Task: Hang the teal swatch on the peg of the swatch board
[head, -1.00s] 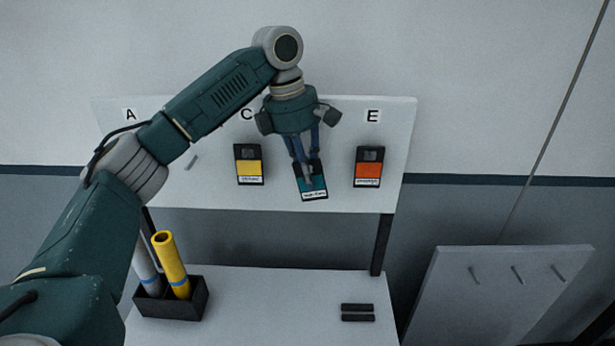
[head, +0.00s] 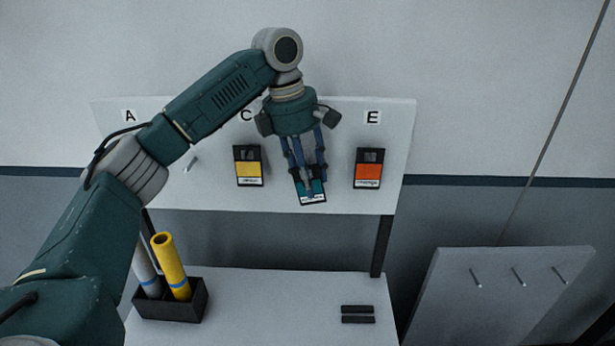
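The teal swatch (head: 317,187) is a small dark-framed card with a white label strip at its bottom. It is at the swatch board (head: 215,198), between the yellow and orange swatches, and leans slightly. Its upper part is behind the fingers of my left gripper (head: 309,180). My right gripper is out of view.
A yellow swatch (head: 248,169) hangs under C and an orange swatch (head: 369,170) under E. A bare peg (head: 191,163) shows at left. Below, a table (head: 260,300) bears a black holder (head: 180,308) with rolls and two dark bars (head: 358,314). A pegged panel (head: 500,310) stands at right.

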